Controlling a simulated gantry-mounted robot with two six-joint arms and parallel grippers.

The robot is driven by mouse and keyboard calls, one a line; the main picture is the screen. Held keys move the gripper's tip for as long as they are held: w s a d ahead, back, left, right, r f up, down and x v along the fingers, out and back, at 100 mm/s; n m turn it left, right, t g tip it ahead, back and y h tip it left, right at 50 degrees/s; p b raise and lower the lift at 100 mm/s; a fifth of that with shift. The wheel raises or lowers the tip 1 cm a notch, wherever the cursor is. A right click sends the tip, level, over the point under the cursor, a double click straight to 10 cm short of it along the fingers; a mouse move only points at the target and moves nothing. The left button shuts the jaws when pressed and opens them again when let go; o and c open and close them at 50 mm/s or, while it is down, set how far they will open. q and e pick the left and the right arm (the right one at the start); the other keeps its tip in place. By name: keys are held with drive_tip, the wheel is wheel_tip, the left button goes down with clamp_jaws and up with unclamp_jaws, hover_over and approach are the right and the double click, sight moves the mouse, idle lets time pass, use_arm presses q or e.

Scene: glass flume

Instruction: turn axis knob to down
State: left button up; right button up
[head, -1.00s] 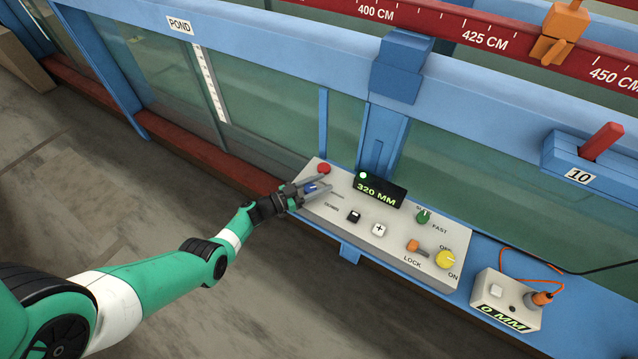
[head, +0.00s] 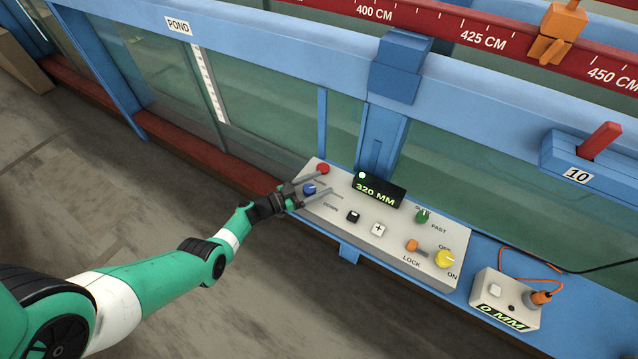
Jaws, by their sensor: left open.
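The blue knob (head: 309,189) sits at the left end of the grey control panel (head: 335,225), below the red button (head: 323,169). It is small in the head view, and which way it points is hard to tell. A label reading DOWN (head: 331,205) is printed below and to its right. My left gripper (head: 322,185) is open, with one finger above the knob and one below it. The knob shows between the fingers; whether they touch it I cannot tell. My right gripper is not in view.
The panel also carries a 320 MM display (head: 379,190), a black button (head: 354,216), a white plus button (head: 378,229), a green knob (head: 422,216), an orange lock lever (head: 412,246) and a yellow knob (head: 445,259). A small 0 MM box (head: 505,299) stands to the right.

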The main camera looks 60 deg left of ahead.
use_arm(q)
drive_tip(key=s+p, duration=0.3)
drive_tip(key=s, duration=0.8)
drive_tip(key=shift+s, duration=0.2)
